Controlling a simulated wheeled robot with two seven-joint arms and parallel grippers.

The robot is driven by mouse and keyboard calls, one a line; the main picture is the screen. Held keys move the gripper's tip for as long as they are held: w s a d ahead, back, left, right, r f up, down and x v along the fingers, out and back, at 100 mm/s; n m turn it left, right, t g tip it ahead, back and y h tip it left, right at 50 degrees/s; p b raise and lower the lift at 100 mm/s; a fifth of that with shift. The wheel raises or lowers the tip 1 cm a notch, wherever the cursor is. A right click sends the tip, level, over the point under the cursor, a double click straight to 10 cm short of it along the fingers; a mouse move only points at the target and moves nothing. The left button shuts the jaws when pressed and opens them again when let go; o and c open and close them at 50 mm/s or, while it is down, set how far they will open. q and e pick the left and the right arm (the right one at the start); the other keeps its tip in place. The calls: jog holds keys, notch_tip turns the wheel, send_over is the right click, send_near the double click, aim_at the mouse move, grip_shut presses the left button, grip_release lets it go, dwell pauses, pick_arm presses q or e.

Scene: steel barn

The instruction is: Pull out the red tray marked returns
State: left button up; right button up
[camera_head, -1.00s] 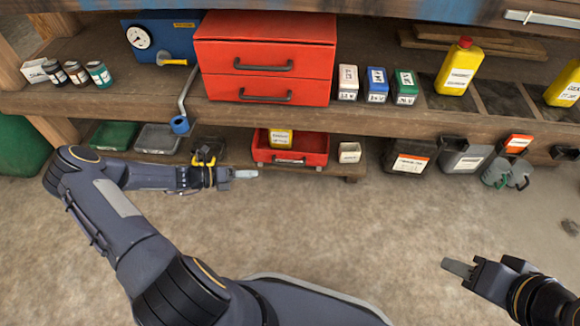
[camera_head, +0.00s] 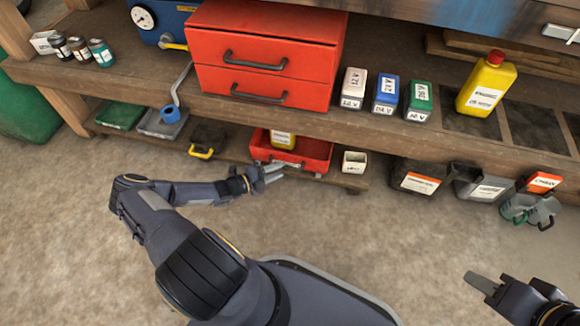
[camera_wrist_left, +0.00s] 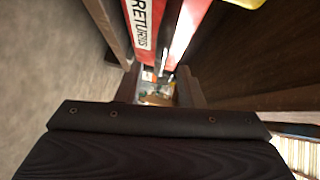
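The red tray (camera_head: 318,150) sits on the low shelf under the workbench, with a yellow container (camera_head: 282,139) standing in it. In the left wrist view, the red front (camera_wrist_left: 150,48) carries a white label reading RETURNS (camera_wrist_left: 142,22). My left gripper (camera_head: 274,173) is just in front of the tray's front, its fingers apart and pointing along it. The fingers partly cover the tray's handle; I cannot tell whether they touch it. My right gripper (camera_head: 482,283) is at the lower right, far from the tray; its finger gap is not visible.
A red two-drawer chest (camera_head: 265,55) stands on the bench above. On the low shelf, a black bin (camera_head: 207,140) is left of the tray and a small white box (camera_head: 354,161) is right of it. The floor (camera_head: 390,235) in front is clear.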

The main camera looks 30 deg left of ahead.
aim_at(286, 167)
pick_arm(q)
jog(key=shift+b+x, duration=0.6)
jog(key=shift+x, duration=1.7)
jog(key=shift+c, duration=0.4)
grip_shut()
